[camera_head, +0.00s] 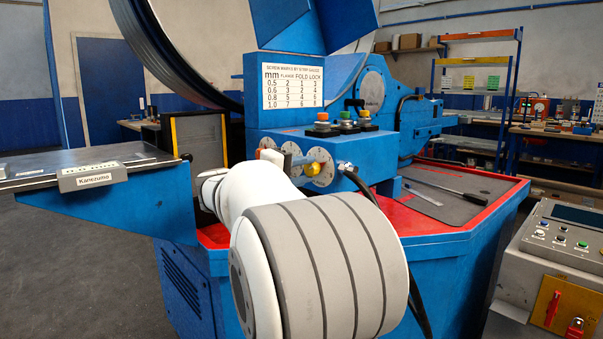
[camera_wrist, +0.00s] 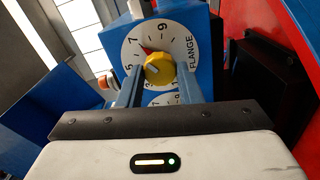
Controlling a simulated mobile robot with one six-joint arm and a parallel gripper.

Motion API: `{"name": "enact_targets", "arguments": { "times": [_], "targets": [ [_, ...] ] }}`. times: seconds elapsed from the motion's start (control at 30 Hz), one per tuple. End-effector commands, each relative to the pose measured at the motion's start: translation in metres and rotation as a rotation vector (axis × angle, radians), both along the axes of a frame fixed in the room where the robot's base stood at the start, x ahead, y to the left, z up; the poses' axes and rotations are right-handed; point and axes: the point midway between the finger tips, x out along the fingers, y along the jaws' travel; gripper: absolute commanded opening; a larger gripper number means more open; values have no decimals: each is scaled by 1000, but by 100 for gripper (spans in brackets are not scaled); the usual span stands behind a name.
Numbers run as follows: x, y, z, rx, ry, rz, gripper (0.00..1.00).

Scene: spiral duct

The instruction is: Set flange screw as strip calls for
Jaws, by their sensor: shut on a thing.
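The yellow flange screw knob (camera_wrist: 158,68) sits on a white round dial (camera_wrist: 182,45) lettered FLANGE. Numbers 5, 7 and 9 are readable. A red pointer shows beside the knob, on the side near the 7; its exact reading is unclear. My gripper (camera_wrist: 156,80) is shut on the knob, with one finger at each side. In the head view a chart (camera_head: 292,81) lists flange, fold and lock marks by gauge: flange 2, 3, 5, 7 for 0.5, 0.6, 0.8, 1.0 mm. The strip's block (camera_head: 93,177) reads Kanezuma; its upper marking is too small to read.
Another dial (camera_wrist: 163,99) lies just below the flange dial in the wrist view. A black cable (camera_head: 380,190) hangs close to my arm. Tools lie on the grey mat (camera_head: 480,187) at right.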

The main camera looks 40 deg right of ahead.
Motion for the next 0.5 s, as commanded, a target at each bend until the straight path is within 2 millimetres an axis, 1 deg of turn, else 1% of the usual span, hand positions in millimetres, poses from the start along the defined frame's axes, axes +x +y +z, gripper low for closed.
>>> {"name": "enact_targets", "arguments": {
  "times": [0.07,0.1,0.33,0.5],
  "targets": [
    [-1,-1,0,-1,0,-2,9],
    [0,-1,0,-1,0,-2,34],
    [0,0,0,-1,0,-1,53],
    [0,0,0,-1,1,-1,54]
  ]
}}
